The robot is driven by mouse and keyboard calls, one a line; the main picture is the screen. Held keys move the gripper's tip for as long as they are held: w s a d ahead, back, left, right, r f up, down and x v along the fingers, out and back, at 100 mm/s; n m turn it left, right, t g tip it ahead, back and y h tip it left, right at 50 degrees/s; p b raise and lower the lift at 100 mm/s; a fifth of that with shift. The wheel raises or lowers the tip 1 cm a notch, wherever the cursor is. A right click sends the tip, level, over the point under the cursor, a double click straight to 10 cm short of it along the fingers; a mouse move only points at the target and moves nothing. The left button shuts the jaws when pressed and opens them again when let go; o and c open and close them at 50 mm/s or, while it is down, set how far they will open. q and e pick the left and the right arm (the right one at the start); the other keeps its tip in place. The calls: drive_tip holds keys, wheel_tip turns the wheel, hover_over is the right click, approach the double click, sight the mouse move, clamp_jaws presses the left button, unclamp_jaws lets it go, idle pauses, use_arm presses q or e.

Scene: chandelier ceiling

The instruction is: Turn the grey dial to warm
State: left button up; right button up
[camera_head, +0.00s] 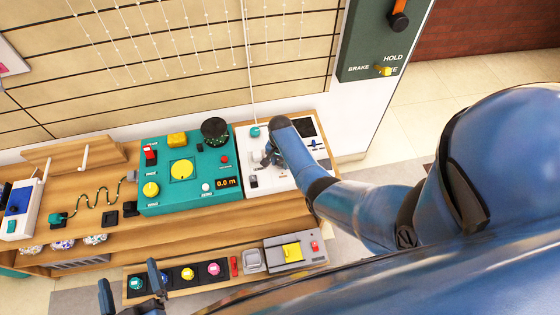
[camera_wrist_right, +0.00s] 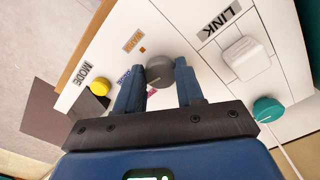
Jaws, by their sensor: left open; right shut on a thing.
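The grey dial (camera_wrist_right: 160,72) is on a white panel (camera_wrist_right: 215,80) in the right wrist view, with a pale pointer line on its face toward the lower left. An orange label, apparently WARM (camera_wrist_right: 133,40), sits at its upper left with a small orange square. A second, bluish label beside the left finger is partly hidden. My right gripper (camera_wrist_right: 161,68) is shut on the dial, one finger on each side. In the head view my right gripper (camera_head: 270,156) is over the white panel and hides the dial. My left gripper (camera_head: 128,274) is open and empty at the lower left.
On the white panel are a yellow MODE knob (camera_wrist_right: 100,87), a white LINK block (camera_wrist_right: 245,58) and a teal knob (camera_wrist_right: 267,109) with a cord. A teal console (camera_head: 190,195) stands left of the panel. A lower shelf holds coloured knobs and a grey box (camera_head: 295,252).

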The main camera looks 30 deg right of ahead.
drive_tip(key=n, duration=0.4)
drive_tip(key=shift+d+n, duration=0.1)
drive_tip(key=shift+n, duration=0.3)
drive_tip(key=n, duration=0.5)
drive_tip(key=shift+d, duration=0.1)
drive_tip(key=n, duration=0.5)
drive_tip(key=shift+d+n, duration=0.1)
drive_tip(key=shift+n, duration=0.3)
drive_tip(key=n, duration=0.4)
drive_tip(key=shift+n, duration=0.4)
drive_tip(key=o, duration=1)
drive_tip(key=shift+o, duration=0.2)
drive_tip(key=shift+r, duration=0.1)
wheel_tip(320, 180, up, 11)
drive_tip(key=shift+f+p, duration=0.2)
drive_tip(key=shift+p, duration=0.2)
